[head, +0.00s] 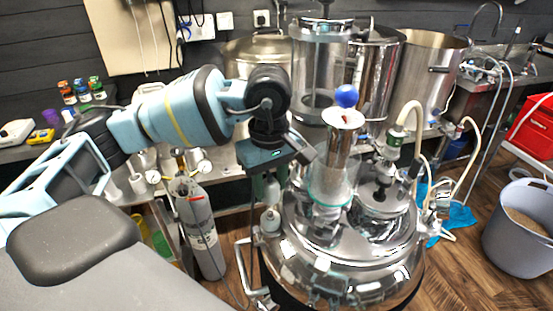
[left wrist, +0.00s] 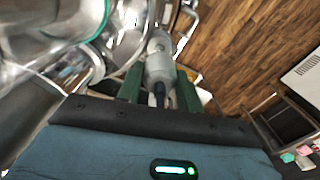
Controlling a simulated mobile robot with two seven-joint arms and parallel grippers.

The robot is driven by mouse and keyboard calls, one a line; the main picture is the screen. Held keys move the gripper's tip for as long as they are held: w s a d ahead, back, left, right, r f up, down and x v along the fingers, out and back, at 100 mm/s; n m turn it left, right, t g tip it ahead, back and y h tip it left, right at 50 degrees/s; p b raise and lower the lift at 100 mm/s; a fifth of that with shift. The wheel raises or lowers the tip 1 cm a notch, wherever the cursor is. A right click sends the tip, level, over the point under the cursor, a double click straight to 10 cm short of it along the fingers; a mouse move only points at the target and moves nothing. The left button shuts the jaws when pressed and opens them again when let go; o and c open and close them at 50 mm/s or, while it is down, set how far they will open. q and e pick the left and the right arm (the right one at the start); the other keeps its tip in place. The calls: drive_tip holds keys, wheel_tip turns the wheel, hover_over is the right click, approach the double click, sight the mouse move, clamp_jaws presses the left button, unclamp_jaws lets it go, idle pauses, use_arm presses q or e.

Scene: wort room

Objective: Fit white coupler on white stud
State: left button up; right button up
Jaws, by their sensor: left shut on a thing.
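My left gripper (head: 272,172) points down over the left side of the steel vessel's lid and is shut on the white coupler. The coupler (head: 272,190) is a pale grey-white cylinder hanging below the gripper body. In the left wrist view the coupler (left wrist: 160,68) sits upright between the two green fingers, with a dark end towards the palm. The white stud (head: 270,221) is a short pale fitting on the left of the lid, just below the coupler. Whether they touch I cannot tell. In the wrist view the stud is mostly hidden behind the coupler. My right gripper is not in view.
The steel vessel (head: 340,262) stands below, with a glass-and-steel column (head: 335,165) close right of my gripper. Another coupler with a hose (head: 393,146) is further right. A gas cylinder (head: 203,235) stands to the left. A grey bucket (head: 515,235) is on the floor at right.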

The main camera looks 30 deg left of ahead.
sight(271, 212)
use_arm(q)
drive_tip(key=shift+w+a+r, duration=0.1)
drive_tip(key=shift+w+r, duration=0.1)
drive_tip(key=shift+r, duration=0.1)
drive_tip(key=shift+s+f, duration=0.25)
drive_tip(key=shift+s, duration=0.05)
drive_tip(key=shift+w+f, duration=0.15)
drive_tip(key=shift+f, duration=0.4)
wheel_tip(271, 212, down, 2)
drive_tip(key=shift+f+b, duration=0.2)
drive_tip(key=shift+b, duration=0.45)
drive_tip(key=shift+f+b, duration=0.35)
drive_tip(key=shift+f, duration=0.6)
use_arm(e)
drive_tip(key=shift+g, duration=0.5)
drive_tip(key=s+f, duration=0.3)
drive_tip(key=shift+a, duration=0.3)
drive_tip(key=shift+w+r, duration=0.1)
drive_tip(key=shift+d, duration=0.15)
